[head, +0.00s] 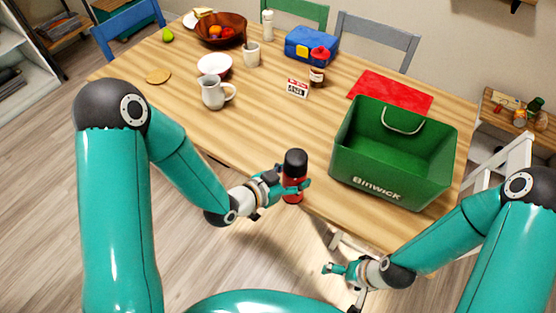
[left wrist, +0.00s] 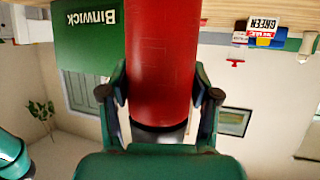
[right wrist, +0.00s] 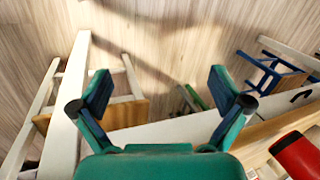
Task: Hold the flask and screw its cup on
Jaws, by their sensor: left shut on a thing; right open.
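The red flask (head: 293,190) stands upright in my left gripper (head: 291,184), just off the table's near edge. The black cup (head: 295,160) is at its top. I cannot tell whether it is screwed tight. In the left wrist view, which is upside down, the red flask body (left wrist: 162,65) is between the two fingers of my left gripper (left wrist: 163,100), with a dark part below it in the picture. My right gripper (head: 341,285) is open and empty, low in front of the table and right of the flask. Its spread fingers (right wrist: 160,92) show in the right wrist view.
A green Binwick bin (head: 385,180) stands on the table (head: 270,120) right of the flask. A white chair (head: 500,165) stands at the right.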

